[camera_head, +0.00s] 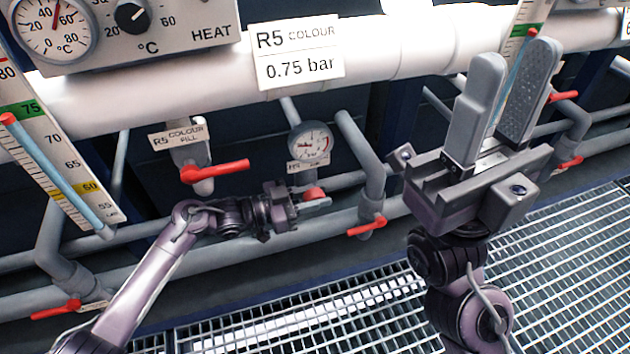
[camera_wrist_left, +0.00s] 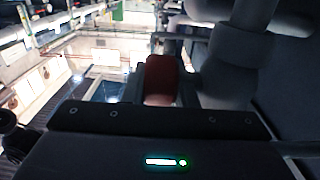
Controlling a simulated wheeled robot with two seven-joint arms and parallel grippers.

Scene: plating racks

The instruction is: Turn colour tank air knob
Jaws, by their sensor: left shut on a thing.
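The red air knob (camera_head: 314,194) sits below a small round pressure gauge (camera_head: 310,143) on the pipework, under the "R5 COLOUR 0.75 bar" sign (camera_head: 296,53). My left gripper (camera_head: 306,201) reaches it from the left and is shut on it. In the left wrist view the red knob (camera_wrist_left: 161,79) stands upright in the middle, between the fingers, and its lower part is hidden by the gripper body. My right gripper (camera_head: 515,90) is raised on the right, in front of the pipes. Its two grey fingers are apart with nothing between them.
A red-handled colour fill valve (camera_head: 215,171) is just above my left gripper. More red levers are at the lower right (camera_head: 367,226) and lower left (camera_head: 57,310). A level gauge (camera_head: 62,160) stands at the left. Floor grating (camera_head: 560,260) lies below the pipes.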

